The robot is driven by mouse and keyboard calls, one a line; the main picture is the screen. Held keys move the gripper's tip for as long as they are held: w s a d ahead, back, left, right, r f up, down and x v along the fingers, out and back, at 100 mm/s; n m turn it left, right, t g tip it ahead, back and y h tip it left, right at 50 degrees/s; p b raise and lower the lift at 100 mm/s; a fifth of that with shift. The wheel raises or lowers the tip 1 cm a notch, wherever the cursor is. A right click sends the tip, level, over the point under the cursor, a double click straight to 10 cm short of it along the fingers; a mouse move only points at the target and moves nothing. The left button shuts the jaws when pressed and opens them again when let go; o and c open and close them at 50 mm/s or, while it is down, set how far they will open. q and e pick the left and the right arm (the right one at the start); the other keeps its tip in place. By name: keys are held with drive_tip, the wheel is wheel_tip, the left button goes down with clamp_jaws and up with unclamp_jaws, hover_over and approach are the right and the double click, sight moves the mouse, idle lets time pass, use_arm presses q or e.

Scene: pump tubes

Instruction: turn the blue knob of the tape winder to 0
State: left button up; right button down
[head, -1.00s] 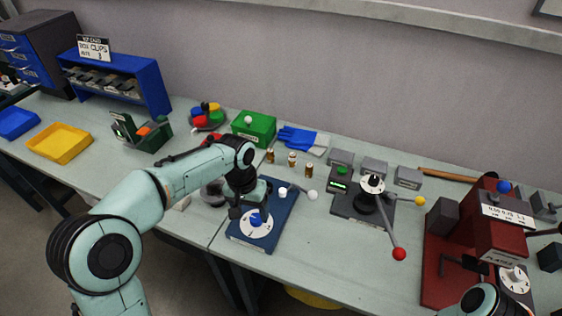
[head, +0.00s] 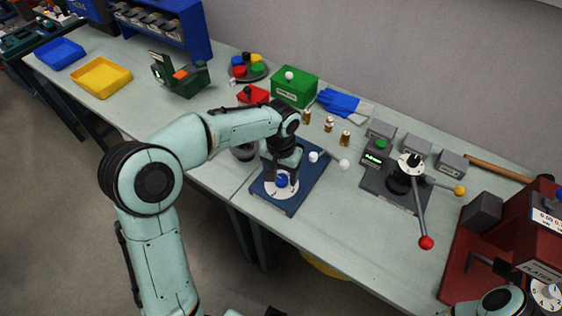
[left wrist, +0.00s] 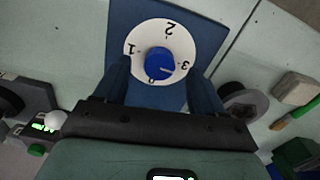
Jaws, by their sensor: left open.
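The tape winder is a dark blue plate (head: 300,196) on the bench, with a white dial (head: 270,189) and a round blue knob (head: 282,181). In the left wrist view the dial (left wrist: 186,38) carries 1, 2, 3 and 0. The blue knob (left wrist: 158,60) stands at its middle, with a small pale mark on the side toward the 3; its exact setting is hard to read. My left gripper (head: 281,180) is over the dial. In the left wrist view my left gripper (left wrist: 161,82) is open, its fingers on either side of the knob and apart from it. My right gripper is out of view.
A grey device (head: 398,186) with a red-ended handle stands further right, near a dark red machine (head: 480,250). The bench front at centre right is clear.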

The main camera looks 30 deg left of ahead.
use_arm(q)
drive_tip(key=shift+f, duration=1.05)
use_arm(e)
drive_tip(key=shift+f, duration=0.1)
use_arm(q)
drive_tip(key=c, duration=1.3)
drive_tip(key=shift+o, duration=0.2)
drive_tip(key=shift+w+n+b, duration=0.1)
drive_tip(key=shift+n+b, duration=0.45)
drive_tip(key=shift+n, duration=1.15)
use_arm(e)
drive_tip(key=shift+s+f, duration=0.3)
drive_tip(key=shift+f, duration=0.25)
